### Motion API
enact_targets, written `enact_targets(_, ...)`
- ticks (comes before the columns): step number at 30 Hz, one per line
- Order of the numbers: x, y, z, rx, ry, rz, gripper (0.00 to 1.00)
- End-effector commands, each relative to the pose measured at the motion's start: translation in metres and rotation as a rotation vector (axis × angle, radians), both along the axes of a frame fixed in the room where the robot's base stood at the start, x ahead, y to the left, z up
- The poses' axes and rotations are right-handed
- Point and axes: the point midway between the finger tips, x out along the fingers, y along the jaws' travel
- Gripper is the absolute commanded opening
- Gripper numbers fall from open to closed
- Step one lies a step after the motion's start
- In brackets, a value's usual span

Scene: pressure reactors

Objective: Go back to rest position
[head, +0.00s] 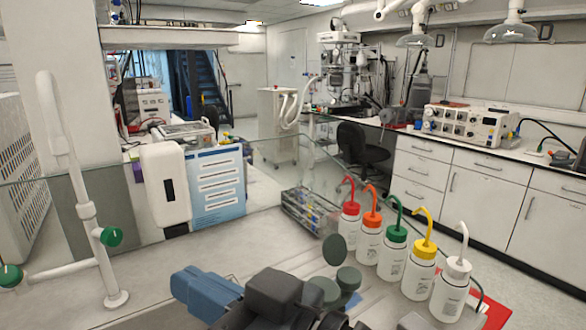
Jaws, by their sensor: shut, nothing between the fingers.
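My gripper (205,291) shows at the bottom of the head view, with blue-grey fingers pointing left from a dark grey body. It is shut and empty. My arm is folded low in front of me, and its lower part is cut off by the picture's bottom edge. The gripper is over the near bench top (150,312), apart from the bottles and the white stand pipe; its exact height cannot be told.
Several wash bottles with red (350,222), orange (369,239), green (394,252), yellow (420,272) and white (450,290) tops stand right of my arm. A tube rack (302,212) is behind. A white pipe with green knobs (111,236) stands left. A glass screen crosses behind.

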Motion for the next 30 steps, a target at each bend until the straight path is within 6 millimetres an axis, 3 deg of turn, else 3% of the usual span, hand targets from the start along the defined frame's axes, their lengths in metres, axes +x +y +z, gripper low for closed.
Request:
enact_targets(8, -0.003, -0.057, -0.063, 0.151, 0.158, -0.325, 0.00)
enact_targets(14, -0.028, -0.108, -0.116, 0.173, 0.238, -0.556, 0.00)
enact_targets(21, -0.085, -0.171, -0.172, 0.109, 0.289, -0.797, 0.00)
enact_targets(30, -0.182, -0.245, -0.208, -0.085, 0.269, -0.998, 0.00)
